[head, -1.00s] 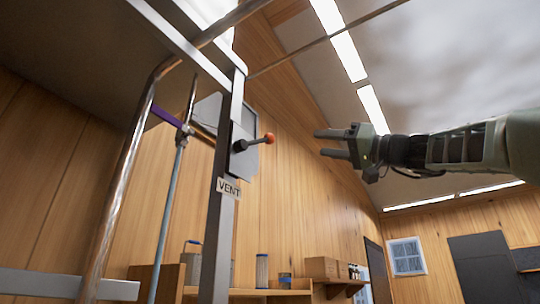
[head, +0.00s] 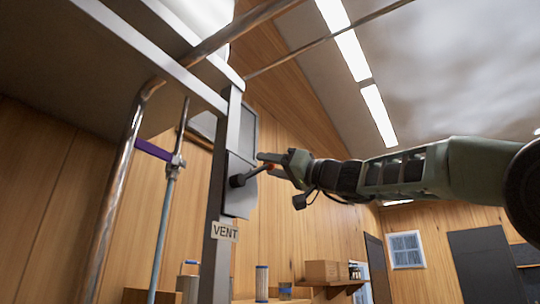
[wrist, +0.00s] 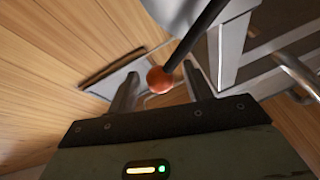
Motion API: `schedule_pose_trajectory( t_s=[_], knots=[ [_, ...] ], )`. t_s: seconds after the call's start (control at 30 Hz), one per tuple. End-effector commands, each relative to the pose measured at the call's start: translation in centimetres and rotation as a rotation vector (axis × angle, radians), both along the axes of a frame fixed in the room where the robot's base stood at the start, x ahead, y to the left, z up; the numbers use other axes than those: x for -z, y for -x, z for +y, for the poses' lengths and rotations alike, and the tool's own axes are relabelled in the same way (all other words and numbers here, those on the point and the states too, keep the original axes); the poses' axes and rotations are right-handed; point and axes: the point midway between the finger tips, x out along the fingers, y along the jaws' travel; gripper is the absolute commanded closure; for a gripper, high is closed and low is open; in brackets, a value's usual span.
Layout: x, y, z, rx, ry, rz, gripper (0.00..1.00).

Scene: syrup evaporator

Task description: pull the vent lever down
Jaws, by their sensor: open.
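The vent lever (head: 250,174) is a dark rod with an orange knob on a grey post, above a VENT label (head: 225,231). In the head view it points right and slightly up. My gripper (head: 270,164) is open at the knob end of the lever. In the wrist view the orange knob (wrist: 160,79) shows between the two spread fingers (wrist: 160,92). Both fingers look apart from the knob, though the exact depth is hard to tell. The knob is partly hidden by the fingers in the head view.
A metal pipe (head: 118,190) and a thin rod with a purple clamp (head: 152,150) stand left of the post. A large metal hood (head: 70,70) hangs overhead. A shelf with a box (head: 322,270) and canisters is low on the wooden wall.

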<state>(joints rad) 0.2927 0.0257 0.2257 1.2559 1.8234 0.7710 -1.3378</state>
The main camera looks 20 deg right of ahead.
Motion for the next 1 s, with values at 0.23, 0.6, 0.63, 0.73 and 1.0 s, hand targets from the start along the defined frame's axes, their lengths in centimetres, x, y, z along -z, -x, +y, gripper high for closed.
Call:
schedule_pose_trajectory(
  t_s=[0.23, 0.6, 0.63, 0.73, 1.0],
  knots=[
    [-0.2, -0.5, 0.5, 0.0, -0.001, 0.001, 0.5],
    [-0.2, -0.5, 0.5, 0.0, -0.001, 0.001, 1.0],
    [-0.2, -0.5, 0.5, 0.0, -0.001, 0.001, 1.0],
    [-0.1, -0.5, 0.4, 0.001, -0.001, 0.001, 1.0],
    [1.1, -0.8, 0.1, 0.001, -0.05, 0.036, 1.0]
  ],
)
